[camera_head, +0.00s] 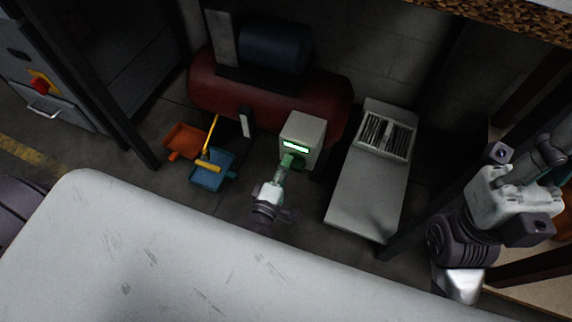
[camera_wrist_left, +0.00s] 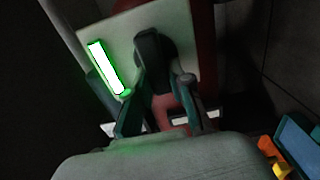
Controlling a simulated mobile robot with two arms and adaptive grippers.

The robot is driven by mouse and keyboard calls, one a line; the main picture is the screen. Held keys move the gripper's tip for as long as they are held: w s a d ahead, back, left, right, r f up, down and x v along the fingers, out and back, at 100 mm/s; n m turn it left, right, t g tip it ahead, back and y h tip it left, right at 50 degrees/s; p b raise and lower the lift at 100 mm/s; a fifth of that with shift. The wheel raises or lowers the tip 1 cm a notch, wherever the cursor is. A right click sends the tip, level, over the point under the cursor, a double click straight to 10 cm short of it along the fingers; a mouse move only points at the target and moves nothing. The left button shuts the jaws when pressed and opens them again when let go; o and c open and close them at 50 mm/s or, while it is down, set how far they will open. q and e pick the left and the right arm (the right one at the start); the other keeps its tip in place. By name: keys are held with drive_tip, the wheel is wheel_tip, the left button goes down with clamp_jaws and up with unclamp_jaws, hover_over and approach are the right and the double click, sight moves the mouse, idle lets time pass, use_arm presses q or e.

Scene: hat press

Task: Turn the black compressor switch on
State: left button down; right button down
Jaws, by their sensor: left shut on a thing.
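The compressor's pale control box (camera_head: 303,133) faces me with a lit green-white display, and the display (camera_wrist_left: 107,68) glows in the left wrist view. The black switch (camera_wrist_left: 151,55) is a dark upright handle on the box face, beside the display. My left gripper (camera_head: 291,161) reaches over the white table edge to the lower front of the box and hides the switch in the head view. In the left wrist view its fingers (camera_wrist_left: 158,98) are shut on the lower part of the switch. My right arm shows at the right; its fingers cannot be made out.
The red compressor tank (camera_head: 220,92) with a dark motor (camera_head: 275,48) lies behind the box. An orange dustpan (camera_head: 185,140) and a blue one (camera_head: 211,169) lie to the left. A grey slanted unit (camera_head: 367,190) stands to the right. The white table (camera_head: 150,250) fills the foreground.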

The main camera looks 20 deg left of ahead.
use_arm(q)
drive_tip(key=shift+a, duration=0.1)
idle(0.3)
drive_tip(key=c, duration=1)
unclamp_jaws()
drive_tip(key=shift+c, duration=0.2)
drive_tip(key=s, duration=1.2)
drive_tip(key=shift+a, duration=0.15)
